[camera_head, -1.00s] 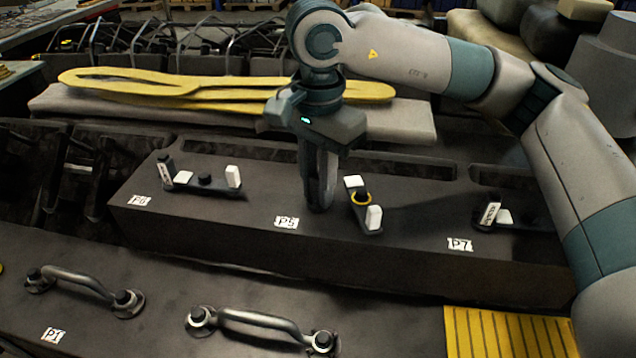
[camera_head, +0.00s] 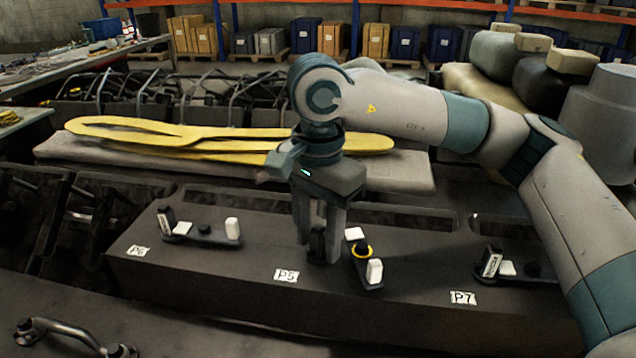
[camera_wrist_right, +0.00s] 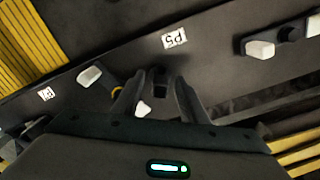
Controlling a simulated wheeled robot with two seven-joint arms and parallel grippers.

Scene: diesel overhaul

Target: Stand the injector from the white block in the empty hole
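My right gripper (camera_head: 319,240) points straight down over the dark engine head (camera_head: 220,285), behind the P5 label (camera_head: 286,275). Its two fingers are spread. A short dark upright piece (camera_head: 318,246), which looks like the injector, stands between them, its foot at the engine top; the hole itself is hidden. In the right wrist view the dark piece (camera_wrist_right: 160,80) shows between the open fingers (camera_wrist_right: 158,92), with a gap visible beside it. No white block with an injector is clearly in view. My left gripper is not in view.
Yellow straps (camera_head: 150,135) lie on a grey pad behind.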

